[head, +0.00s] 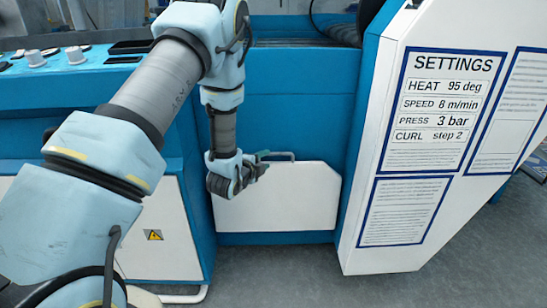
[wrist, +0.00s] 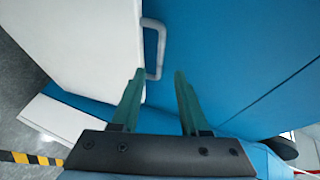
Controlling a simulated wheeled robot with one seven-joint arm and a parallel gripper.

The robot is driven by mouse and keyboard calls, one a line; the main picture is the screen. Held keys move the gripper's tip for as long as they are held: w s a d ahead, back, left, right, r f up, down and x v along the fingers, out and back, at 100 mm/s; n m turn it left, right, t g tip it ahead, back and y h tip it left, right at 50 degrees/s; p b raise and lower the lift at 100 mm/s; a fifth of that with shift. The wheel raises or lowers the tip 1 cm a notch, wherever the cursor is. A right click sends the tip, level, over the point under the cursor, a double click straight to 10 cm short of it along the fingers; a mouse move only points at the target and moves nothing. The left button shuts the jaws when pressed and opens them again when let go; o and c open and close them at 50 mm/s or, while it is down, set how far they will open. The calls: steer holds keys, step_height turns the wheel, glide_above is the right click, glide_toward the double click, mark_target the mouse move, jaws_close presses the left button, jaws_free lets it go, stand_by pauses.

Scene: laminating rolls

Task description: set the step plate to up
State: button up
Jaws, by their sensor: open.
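The step plate appears to be the white plate (head: 285,205) low on the blue machine front, seen face on in the head view. It is also the white panel (wrist: 85,40) at the left of the wrist view. A grey bar handle (head: 277,154) stands at its top edge; it also shows in the wrist view (wrist: 162,45). My gripper (head: 264,166) is at the plate's upper left, close to the handle. In the wrist view my gripper (wrist: 157,82) is open, and the handle's near end appears between its fingertips. Contact cannot be told.
A white cabinet with a yellow warning sign (head: 153,235) stands left of the plate. A white housing with a settings sheet (head: 440,100) stands close on the right. Knobs (head: 75,55) sit on the blue top. Grey floor (head: 290,275) in front is clear.

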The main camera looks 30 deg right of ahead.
mark_target(275, 154)
steer(key=x, duration=0.7)
steer(key=shift+c, duration=0.4)
jaws_close()
steer(key=shift+a+f, duration=0.1)
stand_by(0.8)
